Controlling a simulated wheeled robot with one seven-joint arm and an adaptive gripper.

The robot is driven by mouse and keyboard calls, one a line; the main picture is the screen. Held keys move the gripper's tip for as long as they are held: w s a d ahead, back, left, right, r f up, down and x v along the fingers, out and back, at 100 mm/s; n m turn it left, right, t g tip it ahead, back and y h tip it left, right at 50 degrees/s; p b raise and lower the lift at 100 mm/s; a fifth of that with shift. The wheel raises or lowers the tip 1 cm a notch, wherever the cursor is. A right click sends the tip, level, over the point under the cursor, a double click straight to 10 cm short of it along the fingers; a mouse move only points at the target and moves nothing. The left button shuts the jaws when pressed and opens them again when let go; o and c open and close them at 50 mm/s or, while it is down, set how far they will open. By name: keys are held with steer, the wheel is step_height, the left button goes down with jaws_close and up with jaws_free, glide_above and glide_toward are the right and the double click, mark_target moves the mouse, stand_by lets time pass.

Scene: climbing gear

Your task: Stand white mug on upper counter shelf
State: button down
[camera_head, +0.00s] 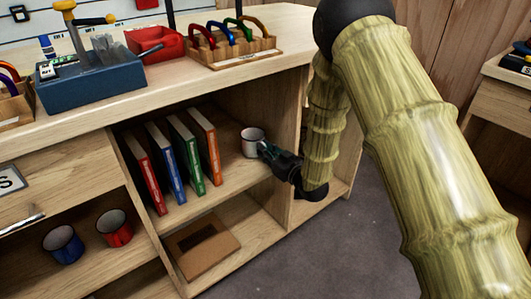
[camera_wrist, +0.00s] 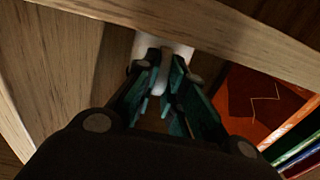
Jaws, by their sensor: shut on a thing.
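The white mug (camera_head: 252,141) stands upright, or close to it, inside the upper shelf compartment of the counter, right of a row of books. My gripper (camera_head: 266,150) reaches into the compartment from the right and is shut on the mug's near side. In the wrist view my gripper (camera_wrist: 168,75) closes on the white mug (camera_wrist: 150,45), whose upper part is hidden behind a wooden edge. The upper shelf (camera_head: 225,190) lies beneath the mug; I cannot tell whether the mug touches it.
Several upright books (camera_head: 190,150) stand left of the mug; an orange one shows in the wrist view (camera_wrist: 245,105). The counter top (camera_head: 100,115) overhangs the shelf. A divider (camera_head: 298,160) stands right. Blue (camera_head: 63,244) and red (camera_head: 115,228) mugs sit lower left.

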steer(key=shift+f, duration=0.1)
steer(key=c, duration=1.5)
jaws_free()
steer(key=shift+s, duration=0.1)
steer(key=p+v, duration=0.3)
steer(key=v, duration=0.8)
steer(key=shift+s+d, duration=0.3)
